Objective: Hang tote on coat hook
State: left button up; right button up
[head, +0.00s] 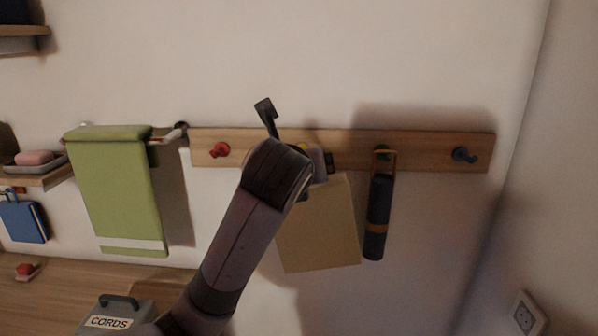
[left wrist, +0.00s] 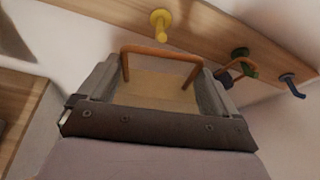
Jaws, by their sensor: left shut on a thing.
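The tan tote (head: 322,228) hangs below my left gripper (head: 322,165), in front of the wall under the wooden hook board. In the left wrist view my left gripper (left wrist: 155,78) is shut on the tote, whose orange-brown handle (left wrist: 160,52) stands up as an arch between the fingers. The yellow hook (left wrist: 160,24) shows just beyond the top of the handle. I cannot tell whether they touch. In the head view the yellow hook is mostly hidden behind my wrist. My right gripper is not in view.
The wooden board (head: 430,142) also carries a red hook (head: 220,150), a green hook (head: 382,152) with a dark umbrella-like roll (head: 378,215) hanging from it, and a free blue hook (head: 464,155). A green towel (head: 115,195) hangs at left. A CORDS box (head: 118,312) stands below.

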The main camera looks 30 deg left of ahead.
pick_arm(q)
jog(key=shift+a+r+x, duration=0.1)
jog(key=shift+r+x, duration=0.1)
jog(key=shift+x, duration=0.95)
jog(key=shift+a+r+x, duration=0.15)
jog(key=shift+r+x, duration=0.1)
jog(key=shift+x, duration=0.95)
jog(key=shift+a+r+x, duration=0.1)
jog(key=shift+r+x, duration=0.1)
jog(key=shift+x, duration=0.95)
jog(key=shift+w, duration=0.1)
jog(key=o, duration=1.2)
